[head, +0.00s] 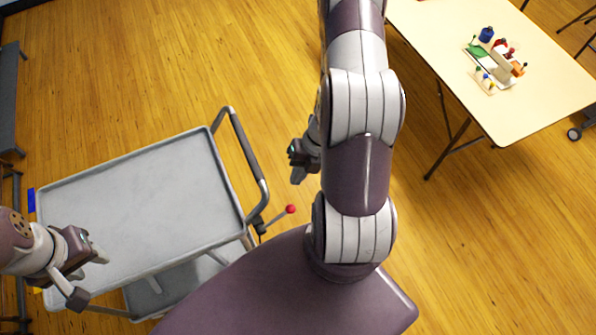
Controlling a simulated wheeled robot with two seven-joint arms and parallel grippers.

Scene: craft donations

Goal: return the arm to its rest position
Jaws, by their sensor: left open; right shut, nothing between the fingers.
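My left gripper (90,277) is at the lower left, over the front left part of the grey cart. Its two fingers are apart with nothing between them. My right arm stands up through the middle of the head view. My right gripper (298,178) shows just left of that arm, pointing down, shut and empty. Part of the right gripper and its wrist is hidden behind the arm.
A grey cart (140,200) with a flat, empty top stands at the left; a red-knobbed lever (290,209) sticks out at its right. A pale table (540,85) at the upper right bears small colourful items (487,35). Wooden floor between them is clear.

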